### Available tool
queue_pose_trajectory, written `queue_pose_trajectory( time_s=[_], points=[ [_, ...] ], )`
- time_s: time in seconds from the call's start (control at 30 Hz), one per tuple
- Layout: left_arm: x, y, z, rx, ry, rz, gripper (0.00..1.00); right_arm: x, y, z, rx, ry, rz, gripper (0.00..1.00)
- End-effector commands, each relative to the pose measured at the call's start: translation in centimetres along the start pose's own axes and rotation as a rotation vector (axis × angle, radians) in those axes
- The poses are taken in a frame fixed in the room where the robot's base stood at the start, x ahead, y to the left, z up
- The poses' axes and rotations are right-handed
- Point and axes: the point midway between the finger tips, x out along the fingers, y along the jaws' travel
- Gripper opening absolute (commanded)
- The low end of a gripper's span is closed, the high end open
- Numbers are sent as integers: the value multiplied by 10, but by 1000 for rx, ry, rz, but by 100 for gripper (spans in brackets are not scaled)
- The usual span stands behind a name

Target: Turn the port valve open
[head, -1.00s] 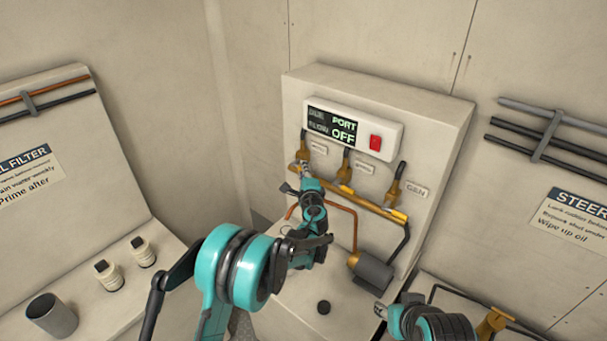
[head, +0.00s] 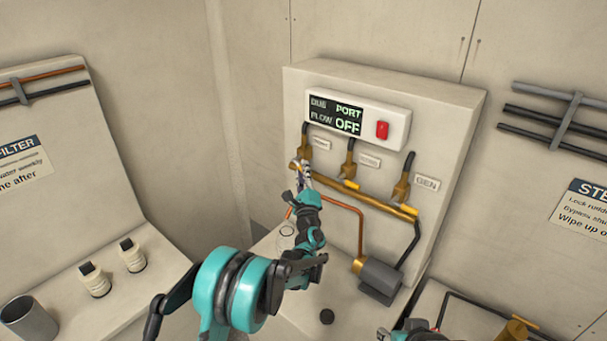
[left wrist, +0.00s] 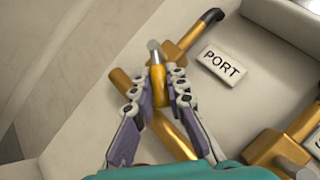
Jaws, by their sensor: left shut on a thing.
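The port valve (head: 306,148) is the leftmost of three brass valves on the panel. It has a black hose at its upper end and a PORT label (left wrist: 222,67) beside it in the left wrist view. My left gripper (left wrist: 158,84) is shut on the valve's yellow handle (left wrist: 158,94), whose grey end shows between the fingertips. In the head view the left gripper (head: 303,172) covers that handle. The display (head: 335,116) reads DUE PORT, FLOW OFF. Part of my right gripper (head: 384,333) shows at the bottom edge; its jaws are unclear.
A middle valve (head: 348,162) and a GEN valve (head: 403,183) stand to the right on the same brass pipe (head: 375,201). A red switch (head: 382,130) is by the display. A grey pump (head: 380,278) sits below. Bottles (head: 95,280) and a cup (head: 28,318) stand left.

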Motion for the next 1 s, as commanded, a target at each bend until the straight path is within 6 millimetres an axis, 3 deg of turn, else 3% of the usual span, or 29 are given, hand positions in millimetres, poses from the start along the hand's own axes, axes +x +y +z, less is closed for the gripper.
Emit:
queue_pose_trajectory(
  time_s=[0.33,0.37,0.4,0.43,0.77,1.0],
  points=[
    [-1,1,0,0,1,0,0,0,0,0,0,0,0,40],
    [0,1,0,0,1,0,21,0,0,0,0,0,0,40],
    [0,1,0,0,1,0,32,0,0,0,0,0,0,40],
    [0,1,0,0,1,0,35,0,0,0,0,0,0,40],
    [-3,0,0,0,0,-1,35,0,0,0,0,0,0,40],
    [-40,0,0,0,2,-1,35,0,0,0,0,0,0,40]
  ],
)
